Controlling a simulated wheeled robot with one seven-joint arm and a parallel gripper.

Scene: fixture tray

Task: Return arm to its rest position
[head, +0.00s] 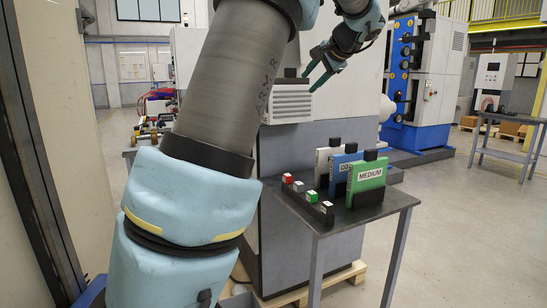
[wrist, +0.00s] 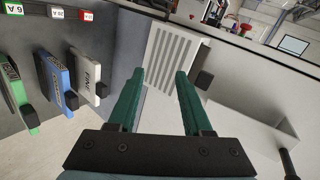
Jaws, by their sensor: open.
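My gripper (head: 320,68) is raised in the head view, up by the grey machine and above the small table. Its two green fingers are apart with nothing between them. In the wrist view my gripper (wrist: 160,85) is also open and empty, with a white ribbed block (wrist: 161,58) beyond the fingers. That ribbed block (head: 287,102) is on the machine front in the head view, just below and left of the fingertips. My light-blue and grey arm fills the left and middle of the head view.
The small dark table (head: 340,219) bears a green MEDIUM block (head: 367,175), a blue block (head: 340,168), a white block (head: 322,158) and a row of small cubes (head: 311,197). In the wrist view they lie at left. Open floor (head: 450,220) is at right.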

